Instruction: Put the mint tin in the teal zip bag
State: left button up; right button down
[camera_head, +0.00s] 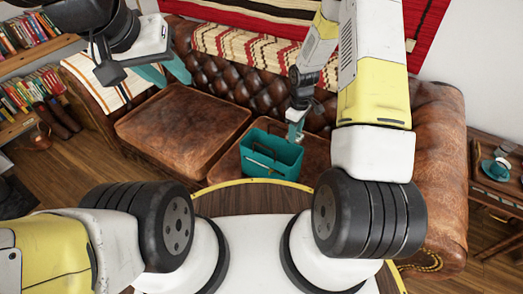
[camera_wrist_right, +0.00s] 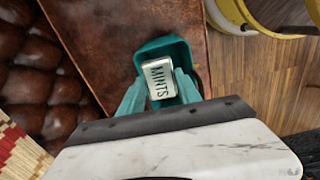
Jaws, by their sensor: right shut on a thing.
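The teal zip bag (camera_head: 272,158) stands with its mouth open on the right seat cushion of the brown sofa. It also shows in the right wrist view (camera_wrist_right: 148,52). The mint tin (camera_wrist_right: 158,80), pale with dark "MINTS" lettering, is between the teal fingers of my right gripper (camera_wrist_right: 160,90), which is shut on it. In that view the tin overlaps the bag's opening; how deep it sits cannot be told. In the head view my right gripper (camera_head: 295,128) is at the bag's back right rim. My left gripper (camera_head: 176,78) is empty and open above the sofa's left side.
The brown leather sofa (camera_head: 180,125) has a free left cushion. Bookshelves (camera_head: 30,35) stand at the left.

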jog(key=shift+s+a+n, duration=0.15)
jog(key=shift+a+n, duration=0.15)
jog(key=shift+a, duration=0.05)
notch_tip(320, 180, down, 28)
jog(key=shift+r, duration=0.25)
jog(key=shift+f, duration=0.1)
jog(key=c, duration=0.8)
grip_release()
jog(key=shift+c, duration=0.2)
notch_tip(320, 180, up, 12)
jog(key=shift+r, duration=8.25)
